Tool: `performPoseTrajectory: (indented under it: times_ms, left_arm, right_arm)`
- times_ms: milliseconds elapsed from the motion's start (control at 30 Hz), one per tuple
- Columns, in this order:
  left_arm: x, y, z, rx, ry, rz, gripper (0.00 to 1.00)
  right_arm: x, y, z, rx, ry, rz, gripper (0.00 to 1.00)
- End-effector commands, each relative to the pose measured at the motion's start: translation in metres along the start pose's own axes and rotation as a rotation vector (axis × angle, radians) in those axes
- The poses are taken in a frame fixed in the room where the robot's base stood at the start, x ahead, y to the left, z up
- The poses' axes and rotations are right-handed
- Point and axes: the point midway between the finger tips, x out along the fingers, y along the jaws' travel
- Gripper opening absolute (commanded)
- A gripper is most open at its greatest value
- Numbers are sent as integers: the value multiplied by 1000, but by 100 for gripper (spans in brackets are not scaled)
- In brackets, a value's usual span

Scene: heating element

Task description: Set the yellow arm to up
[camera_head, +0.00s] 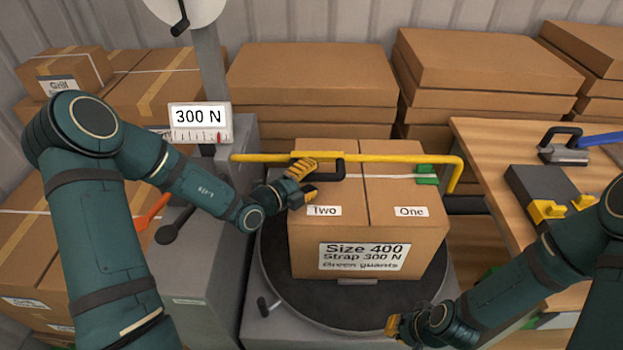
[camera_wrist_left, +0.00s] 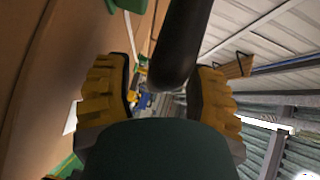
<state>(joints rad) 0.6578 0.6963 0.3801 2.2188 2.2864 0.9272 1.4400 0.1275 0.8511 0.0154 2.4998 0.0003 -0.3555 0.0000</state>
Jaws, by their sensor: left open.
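The yellow arm (camera_head: 400,158) lies level across the top of a cardboard box (camera_head: 320,232), with its right end bent downward. A black handle (camera_head: 338,170) sits on the arm near its middle. My left gripper (camera_head: 309,182) is open beside the handle at its left. In the left wrist view, the black handle (camera_wrist_left: 182,45) runs between the open yellow-padded fingers of my left gripper (camera_wrist_left: 160,92); I cannot tell whether they touch it. My right gripper (camera_head: 396,327) is low at the front right of the turntable, apart from the arm; its jaws are not clear.
The box rests on a dark round turntable (camera_head: 420,290), with a green guard (camera_head: 427,174) at its upper right edge. A 300 N gauge (camera_head: 200,118) stands behind my left arm. An orange lever (camera_head: 152,211) is at the left. A wooden workbench (camera_head: 490,150) holds tools at the right.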

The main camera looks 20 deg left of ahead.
Motion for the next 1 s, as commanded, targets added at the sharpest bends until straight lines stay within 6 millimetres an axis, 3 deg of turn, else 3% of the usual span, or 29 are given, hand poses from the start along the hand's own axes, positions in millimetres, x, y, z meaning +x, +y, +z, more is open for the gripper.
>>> performPoseTrajectory:
  times_ms: [333, 367, 500, 533, 1000]
  left_arm:
    - [5, -1, 0, 1, 0, 0, 56]
    - [5, -1, 0, 1, 0, 0, 51]
    - [5, 0, 0, 1, 0, 0, 2]
    - [5, 0, 0, 1, 0, 0, 0]
    - [8, -8, 1, -15, 4, -16, 0]
  right_arm:
    - [1, 0, 0, 0, 1, 0, 0]
    - [1, 0, 0, 0, 1, 0, 0]
    - [1, 0, 0, 0, 1, 0, 0]
    - [1, 0, 0, 0, 1, 0, 0]
    - [-5, -2, 0, 0, -1, 0, 0]
